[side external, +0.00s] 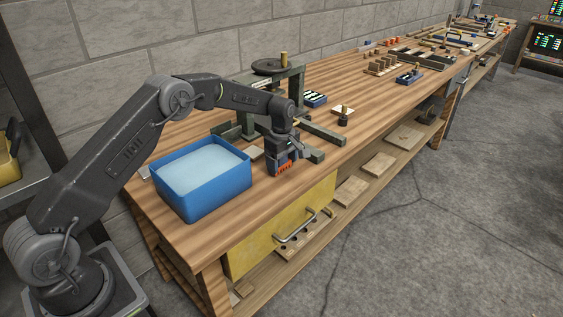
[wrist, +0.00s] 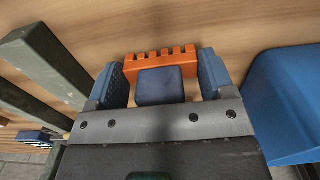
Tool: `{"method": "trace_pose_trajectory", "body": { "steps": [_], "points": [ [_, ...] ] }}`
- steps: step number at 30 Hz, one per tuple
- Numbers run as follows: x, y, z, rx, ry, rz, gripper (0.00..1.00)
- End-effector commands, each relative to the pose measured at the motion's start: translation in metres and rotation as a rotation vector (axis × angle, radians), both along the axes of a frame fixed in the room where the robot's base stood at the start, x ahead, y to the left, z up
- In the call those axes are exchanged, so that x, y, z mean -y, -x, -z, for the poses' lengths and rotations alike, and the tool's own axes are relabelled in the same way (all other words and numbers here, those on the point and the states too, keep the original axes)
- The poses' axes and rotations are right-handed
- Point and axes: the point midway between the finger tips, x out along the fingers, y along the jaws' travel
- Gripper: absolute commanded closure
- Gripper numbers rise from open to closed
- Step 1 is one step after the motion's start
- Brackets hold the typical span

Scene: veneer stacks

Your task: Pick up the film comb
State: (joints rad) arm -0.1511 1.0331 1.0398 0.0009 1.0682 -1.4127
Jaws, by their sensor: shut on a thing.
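The film comb (wrist: 160,62) is an orange toothed piece between the two blue fingers of my gripper (wrist: 162,82) in the wrist view. Its teeth point away from the gripper's body. In the side external view the orange comb (side external: 284,168) shows at the lower end of my gripper (side external: 286,161), close to the wooden bench top. My gripper is shut on the comb. I cannot tell whether the comb touches the bench or hangs just above it.
A blue tub (side external: 205,195) with pale contents stands left of my gripper; its wall (wrist: 288,105) is at the right in the wrist view. A green metal frame (side external: 247,115) stands behind and right. The bench front edge and yellow drawer (side external: 280,240) are near.

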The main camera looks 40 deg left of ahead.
Motion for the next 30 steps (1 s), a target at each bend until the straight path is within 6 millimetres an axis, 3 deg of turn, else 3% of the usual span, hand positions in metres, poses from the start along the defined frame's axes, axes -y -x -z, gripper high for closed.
{"method": "trace_pose_trajectory", "body": {
  "steps": [5,15,20,23,30],
  "points": [
    [0.0,-0.001,-0.016,0.004,0.0,0.0,0.48],
    [0.0,-0.001,-0.08,0.004,0.0,0.001,0.48],
    [-0.008,0.001,-0.097,0.001,0.001,0.016,0.48],
    [-0.027,0.006,-0.104,0.001,0.0,0.07,0.48],
    [-0.111,0.038,-0.116,0.002,0.0,0.328,0.48]
  ]
}}
